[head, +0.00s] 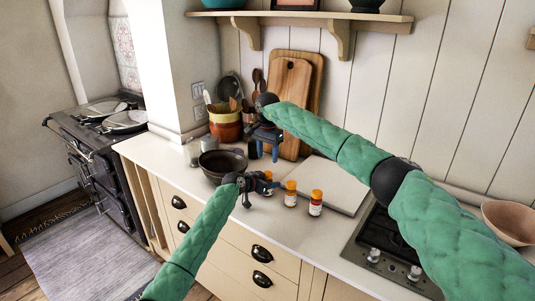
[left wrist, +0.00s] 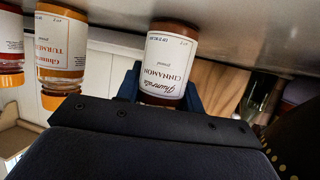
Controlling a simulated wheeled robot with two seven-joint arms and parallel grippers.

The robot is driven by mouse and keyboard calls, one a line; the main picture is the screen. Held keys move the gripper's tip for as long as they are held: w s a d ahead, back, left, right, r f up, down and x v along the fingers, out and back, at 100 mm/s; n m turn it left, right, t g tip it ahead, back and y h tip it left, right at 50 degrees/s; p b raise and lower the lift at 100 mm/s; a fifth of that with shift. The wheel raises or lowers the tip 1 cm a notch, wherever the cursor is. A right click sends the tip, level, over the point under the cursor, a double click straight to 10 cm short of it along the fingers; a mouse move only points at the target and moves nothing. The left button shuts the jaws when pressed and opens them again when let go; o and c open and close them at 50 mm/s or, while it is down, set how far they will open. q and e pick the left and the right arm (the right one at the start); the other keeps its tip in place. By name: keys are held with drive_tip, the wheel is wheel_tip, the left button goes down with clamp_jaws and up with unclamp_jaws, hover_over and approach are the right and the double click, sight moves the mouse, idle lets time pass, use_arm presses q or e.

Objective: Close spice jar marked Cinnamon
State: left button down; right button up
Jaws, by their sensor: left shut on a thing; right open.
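The Cinnamon jar (left wrist: 167,62), brown with a white label, shows in the left wrist view, which pictures the counter at the top. My left gripper (head: 268,184) is shut on it low over the counter; the gripper body hides the jar's lid end. In the head view the jar is mostly hidden by the gripper, and I cannot tell whether a lid is on it. My right gripper (head: 268,150) is open and empty, its blue fingers pointing down above the counter, beyond the left gripper.
A Turmeric jar (head: 291,194) (left wrist: 62,45) and a red-brown jar (head: 316,203) (left wrist: 10,45), both with orange lids, stand to the right of the left gripper. A dark pan (head: 222,165) is at left, a pale board (head: 322,184) behind the jars, a hob (head: 385,247) at right.

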sight(268, 173)
drive_tip(key=shift+f, duration=3.9)
drive_tip(key=shift+c, duration=0.2)
drive_tip(key=c, duration=1)
drive_tip(key=shift+o, duration=0.2)
drive_tip(key=m, duration=0.6)
drive_tip(key=shift+m, duration=0.3)
drive_tip(key=o, duration=1.1)
drive_tip(key=shift+c, duration=0.2)
drive_tip(key=shift+r, duration=0.1)
